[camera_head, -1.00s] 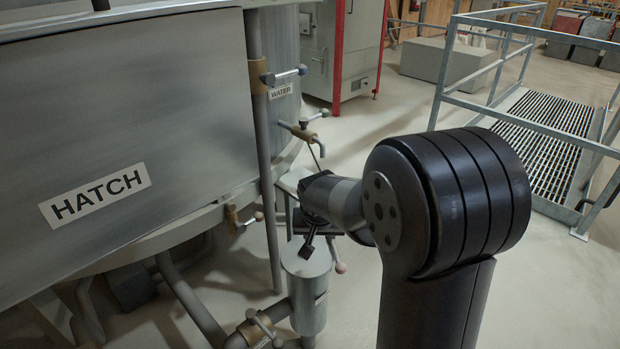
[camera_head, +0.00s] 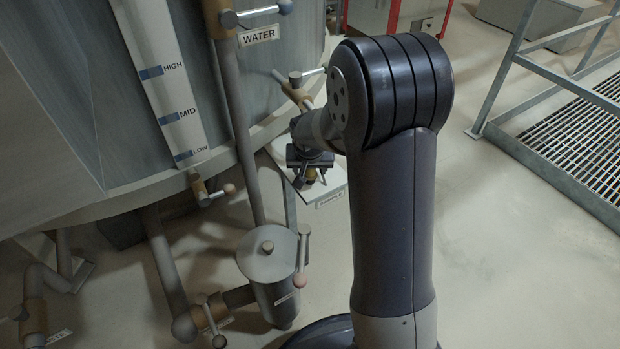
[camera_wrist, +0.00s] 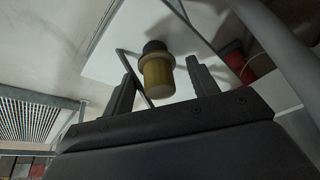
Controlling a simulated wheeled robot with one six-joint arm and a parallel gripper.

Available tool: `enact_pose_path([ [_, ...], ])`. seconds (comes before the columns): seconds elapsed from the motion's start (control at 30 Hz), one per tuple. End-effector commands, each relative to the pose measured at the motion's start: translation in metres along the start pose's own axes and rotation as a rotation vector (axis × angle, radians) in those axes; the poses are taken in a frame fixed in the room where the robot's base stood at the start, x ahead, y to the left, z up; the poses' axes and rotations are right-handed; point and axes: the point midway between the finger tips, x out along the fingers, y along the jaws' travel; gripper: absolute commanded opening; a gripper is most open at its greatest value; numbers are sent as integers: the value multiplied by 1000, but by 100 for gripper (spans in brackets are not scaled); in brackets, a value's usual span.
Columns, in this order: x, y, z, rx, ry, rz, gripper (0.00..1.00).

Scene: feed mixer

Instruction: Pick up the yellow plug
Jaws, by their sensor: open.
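The yellow plug (camera_wrist: 158,80), a short olive-yellow cylinder with a wider collar and a dark end, is in the middle of the wrist view, over a white shelf (camera_wrist: 115,60). My gripper (camera_wrist: 161,68) is open, with one finger on each side of the plug and a gap visible on both sides. In the head view my gripper (camera_head: 308,172) is low over the small shelf marked SAMPLE (camera_head: 334,192), beside the tank.
The tank wall (camera_head: 80,90) and a vertical pipe (camera_head: 240,130) stand left of my arm. A valve handle (camera_head: 310,75) is just above my gripper. A grey canister (camera_head: 270,265) stands below left. A railing (camera_head: 500,75) is at right, with open floor between.

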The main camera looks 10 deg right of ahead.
Motion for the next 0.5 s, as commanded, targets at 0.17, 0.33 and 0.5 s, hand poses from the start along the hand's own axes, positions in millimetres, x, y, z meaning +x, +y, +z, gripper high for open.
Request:
enact_pose_path([
  [0.17, 9, 0, 0, 0, 0, 0, 56],
  [0.33, 9, 0, 0, 1, 0, 0, 51],
  [0.5, 9, 0, 0, 1, 0, 0, 37],
])
